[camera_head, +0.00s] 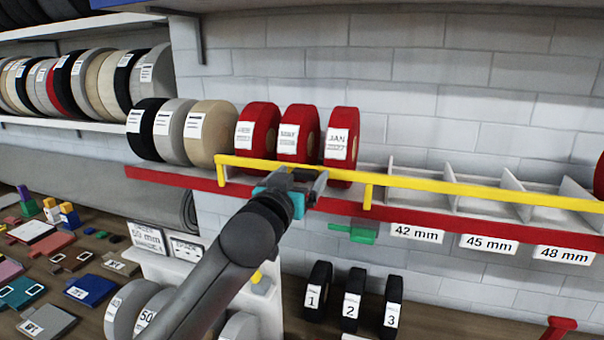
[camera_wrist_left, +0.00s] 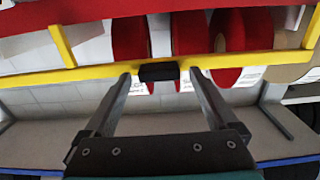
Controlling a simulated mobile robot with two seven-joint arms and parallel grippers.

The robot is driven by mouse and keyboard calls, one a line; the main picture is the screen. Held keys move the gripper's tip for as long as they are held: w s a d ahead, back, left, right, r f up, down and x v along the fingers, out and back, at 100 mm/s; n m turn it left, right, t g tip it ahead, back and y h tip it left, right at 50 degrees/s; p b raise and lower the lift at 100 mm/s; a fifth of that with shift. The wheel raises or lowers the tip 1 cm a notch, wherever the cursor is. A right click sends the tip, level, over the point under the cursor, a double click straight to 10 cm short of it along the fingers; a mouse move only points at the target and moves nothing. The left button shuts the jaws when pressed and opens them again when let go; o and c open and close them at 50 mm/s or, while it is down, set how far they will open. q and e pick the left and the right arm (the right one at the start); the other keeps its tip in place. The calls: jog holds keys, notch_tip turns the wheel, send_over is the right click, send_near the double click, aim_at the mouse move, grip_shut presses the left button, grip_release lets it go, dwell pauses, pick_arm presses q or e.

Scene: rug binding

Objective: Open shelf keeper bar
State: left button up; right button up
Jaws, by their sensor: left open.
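The yellow keeper bar (camera_head: 420,182) runs along the front of the red-edged shelf (camera_head: 400,212), across the red rolls. In the left wrist view the bar (camera_wrist_left: 95,74) crosses the top, with a small black grip block (camera_wrist_left: 158,72) on it. My left gripper (camera_head: 296,178) is at the bar in front of the red rolls. It also shows in the left wrist view (camera_wrist_left: 160,77), open, its fingertips on either side of the black block. I cannot tell whether they touch the bar. My right gripper is not in view.
Three red rolls (camera_head: 297,133) stand behind the bar, with black, grey and tan rolls to their left. Empty divided slots (camera_head: 480,185) are on the right. A green lever (camera_head: 352,232) hangs below the shelf. Numbered black rolls (camera_head: 353,300) stand lower down.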

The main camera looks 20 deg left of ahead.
pick_arm(q)
jog(key=shift+s, duration=0.15)
jog(key=shift+c, duration=0.9)
grip_shut()
